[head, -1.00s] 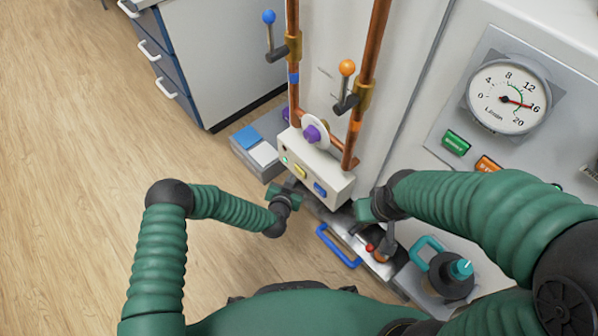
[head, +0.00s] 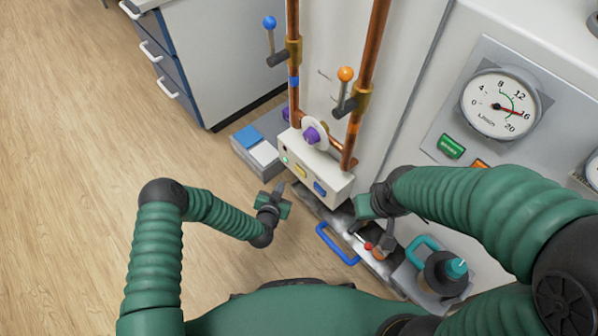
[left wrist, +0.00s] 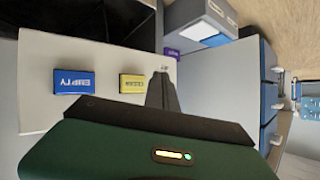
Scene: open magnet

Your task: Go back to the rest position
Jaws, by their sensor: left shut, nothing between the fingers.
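My left gripper (head: 278,192) is shut and empty, in the air left of the cream control box and apart from it. In the left wrist view its closed fingers (left wrist: 161,92) show in front of the box (left wrist: 75,60), with nothing between them. My right gripper (head: 368,206) is to the right of the box, above the grey bench. Its fingers are too small and partly hidden to read.
Open floor lies left.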

